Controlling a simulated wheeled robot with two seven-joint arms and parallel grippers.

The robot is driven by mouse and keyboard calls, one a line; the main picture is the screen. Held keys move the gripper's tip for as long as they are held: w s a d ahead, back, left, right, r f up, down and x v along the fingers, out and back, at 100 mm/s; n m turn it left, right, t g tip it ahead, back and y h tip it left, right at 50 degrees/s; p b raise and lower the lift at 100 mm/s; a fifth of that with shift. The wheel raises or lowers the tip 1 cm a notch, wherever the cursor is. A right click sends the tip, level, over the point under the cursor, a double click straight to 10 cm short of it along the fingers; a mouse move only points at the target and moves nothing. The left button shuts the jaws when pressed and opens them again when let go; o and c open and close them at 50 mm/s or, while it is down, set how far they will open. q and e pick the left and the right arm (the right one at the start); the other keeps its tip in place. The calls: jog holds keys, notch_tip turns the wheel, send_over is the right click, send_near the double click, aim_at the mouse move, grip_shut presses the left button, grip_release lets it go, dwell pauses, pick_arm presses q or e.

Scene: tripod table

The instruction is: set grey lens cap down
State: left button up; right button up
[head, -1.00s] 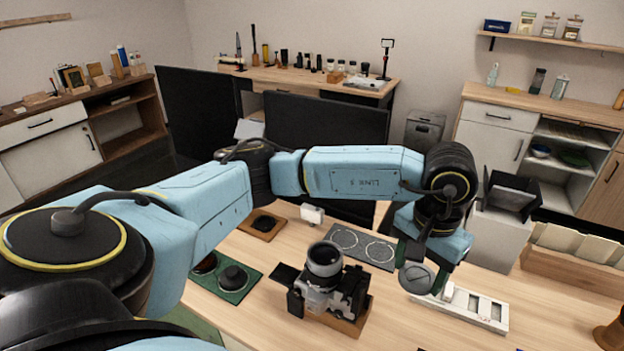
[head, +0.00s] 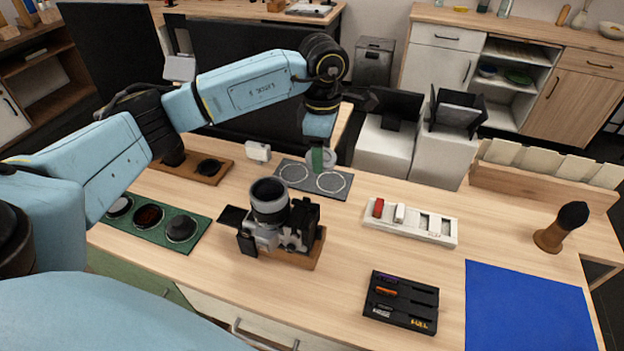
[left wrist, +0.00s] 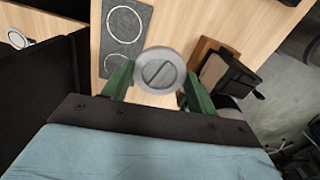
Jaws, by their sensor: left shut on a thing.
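My left gripper (head: 321,160) is shut on the grey lens cap (head: 327,155), a round disc held between its green fingers. In the left wrist view the cap (left wrist: 160,71) shows a slot-like bar across its face, with a finger on each side. A dark grey mat (head: 313,179) with two pale ring outlines lies on the table. In the head view the cap overlaps the mat's far edge; in the left wrist view the mat (left wrist: 122,35) lies up and left of the cap. Both visible rings look empty. The cap's height over the table is unclear. My right gripper is out of view.
A camera (head: 277,220) stands on a wooden block in front of the mat. A green tray (head: 150,223) with round caps is at left, a white slotted tray (head: 410,222) at right. A black slotted tray (head: 401,302) and blue mat (head: 530,305) lie nearer, with bare wood between.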

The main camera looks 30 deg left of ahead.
pick_arm(q)
jog(key=w+a+f+n, duration=0.2)
jog(key=a+n, duration=0.2)
jog(key=n, duration=0.5)
jog(key=n+b, duration=0.2)
jog(key=n, duration=1)
send_near(298, 182)
notch_tip(298, 182, down, 6)
jog(key=shift+f+b, duration=0.1)
jog(key=shift+b, duration=0.2)
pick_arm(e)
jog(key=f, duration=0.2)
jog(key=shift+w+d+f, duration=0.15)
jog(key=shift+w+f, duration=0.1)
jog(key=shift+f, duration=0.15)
pick_arm(q)
jog(key=shift+f, duration=0.1)
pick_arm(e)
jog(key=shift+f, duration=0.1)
pick_arm(q)
jog(key=o, duration=0.9)
jog(key=shift+o, duration=0.7)
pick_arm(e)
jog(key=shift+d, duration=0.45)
